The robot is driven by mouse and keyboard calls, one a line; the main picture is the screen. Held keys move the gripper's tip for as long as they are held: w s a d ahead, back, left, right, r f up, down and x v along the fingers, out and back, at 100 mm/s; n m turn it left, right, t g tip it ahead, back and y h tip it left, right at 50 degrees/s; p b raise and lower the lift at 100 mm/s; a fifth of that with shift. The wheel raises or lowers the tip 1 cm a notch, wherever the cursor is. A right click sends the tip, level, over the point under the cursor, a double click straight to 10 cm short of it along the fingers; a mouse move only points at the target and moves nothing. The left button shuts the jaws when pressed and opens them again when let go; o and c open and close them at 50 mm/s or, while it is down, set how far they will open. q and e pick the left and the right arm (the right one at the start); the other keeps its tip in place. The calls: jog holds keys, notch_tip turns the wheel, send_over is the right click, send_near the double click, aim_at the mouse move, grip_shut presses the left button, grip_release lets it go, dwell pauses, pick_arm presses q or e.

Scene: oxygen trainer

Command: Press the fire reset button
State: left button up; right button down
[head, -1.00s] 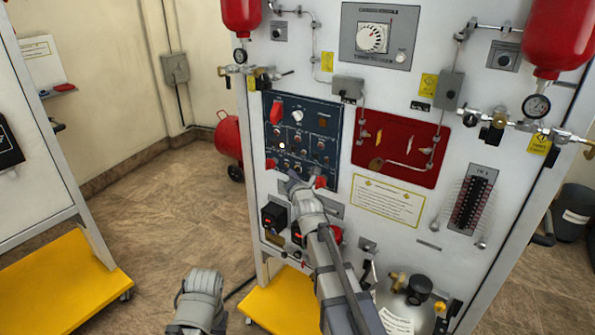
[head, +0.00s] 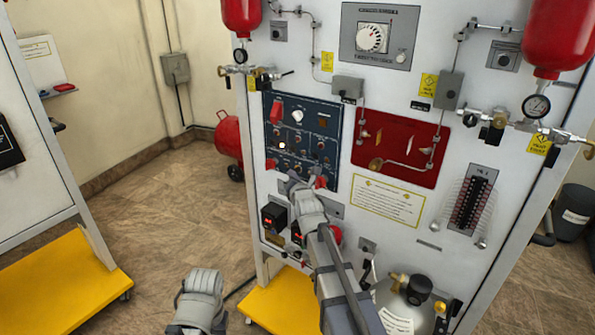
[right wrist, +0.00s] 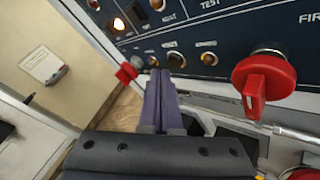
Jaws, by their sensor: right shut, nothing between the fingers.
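The dark blue control panel (head: 302,137) is on the white trainer board. It carries knobs, lamps and small round buttons. In the right wrist view, a row of small brass-ringed buttons runs along its lower edge, one of them (right wrist: 175,60) just beyond my fingertips. The labels are too small to read, so I cannot tell which is the fire reset button. My right gripper (head: 292,180) is shut and empty at the panel's lower edge; its fingers also show in the right wrist view (right wrist: 164,76). Whether the tips touch a button is unclear. My left gripper's fingers are not visible.
A red knob (right wrist: 265,82) sticks out right of my fingers, and a smaller red one (right wrist: 126,73) to the left. A red panel (head: 399,150) is to the right. Black boxes (head: 274,216) sit below. Open floor (head: 165,215) lies left of the board.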

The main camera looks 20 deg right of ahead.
dwell(0.5)
jog(key=shift+w+d, duration=0.25)
jog(key=shift+d, duration=0.1)
jog(key=shift+w+d, duration=0.25)
jog(key=shift+d, duration=0.05)
dwell(0.7)
jog(key=shift+a, duration=0.1)
jog(key=shift+s+a, duration=0.5)
jog(key=shift+a, duration=0.05)
dwell(0.3)
jog(key=shift+s+a, duration=0.8)
jog(key=shift+a, duration=0.2)
jog(key=shift+s+a, duration=0.75)
jog(key=shift+a, duration=0.25)
